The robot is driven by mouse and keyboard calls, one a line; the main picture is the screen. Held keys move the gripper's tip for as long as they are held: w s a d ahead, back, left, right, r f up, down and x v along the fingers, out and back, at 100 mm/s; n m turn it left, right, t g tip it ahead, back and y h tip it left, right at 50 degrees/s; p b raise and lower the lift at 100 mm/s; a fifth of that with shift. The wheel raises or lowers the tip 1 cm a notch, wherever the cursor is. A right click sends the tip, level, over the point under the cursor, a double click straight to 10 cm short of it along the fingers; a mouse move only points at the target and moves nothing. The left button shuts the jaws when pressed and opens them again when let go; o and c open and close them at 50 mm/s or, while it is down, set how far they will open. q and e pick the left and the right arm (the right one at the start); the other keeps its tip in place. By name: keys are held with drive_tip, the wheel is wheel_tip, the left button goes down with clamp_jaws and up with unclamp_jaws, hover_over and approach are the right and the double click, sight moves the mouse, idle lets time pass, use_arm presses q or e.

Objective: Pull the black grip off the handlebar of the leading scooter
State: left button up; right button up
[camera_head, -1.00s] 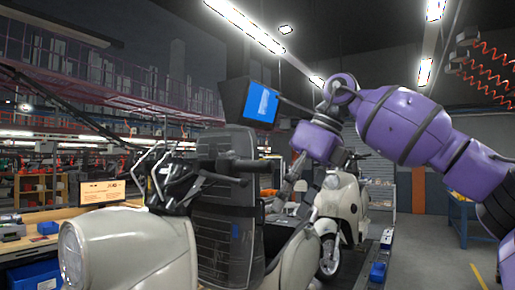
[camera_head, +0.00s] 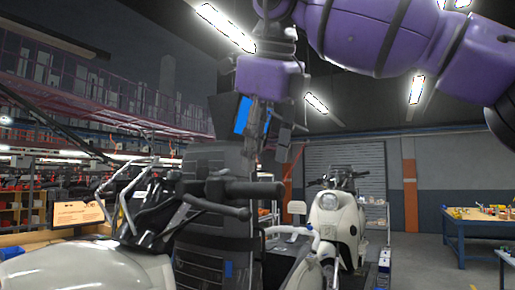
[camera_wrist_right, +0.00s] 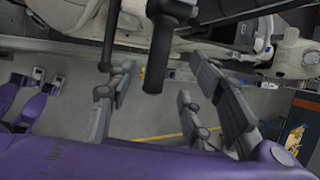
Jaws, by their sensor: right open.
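The leading scooter (camera_head: 95,268) stands at front left, its cream body partly cut off by the frame. Its handlebar carries a black grip (camera_head: 258,189) that points right, with a lever below it. My right gripper (camera_head: 266,152) points down above the grip, open and empty. In the right wrist view the grip (camera_wrist_right: 157,68) shows between the two sets of spread fingers, with a gap on each side. I cannot tell how far it lies beyond the fingertips.
A second cream scooter (camera_head: 335,228) stands behind on the line, to the right. A blue workbench (camera_head: 478,222) with small parts is at far right. A dark upright panel (camera_head: 203,165) is close behind the handlebar. The floor between line and bench is clear.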

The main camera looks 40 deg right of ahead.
sight(257, 183)
drive_tip(key=shift+w+d+f, duration=0.15)
drive_tip(key=shift+w+f, duration=0.05)
drive_tip(key=shift+f, duration=0.85)
drive_tip(key=x, duration=0.3)
drive_tip(key=shift+w+d+f, duration=0.2)
drive_tip(key=shift+w+f, duration=0.05)
drive_tip(key=shift+w, duration=0.05)
drive_tip(key=shift+w+d+f, duration=0.15)
drive_tip(key=shift+w+f, duration=0.05)
drive_tip(key=shift+f, duration=0.1)
use_arm(q)
drive_tip(key=shift+s, duration=0.25)
use_arm(e)
drive_tip(key=shift+f, duration=0.15)
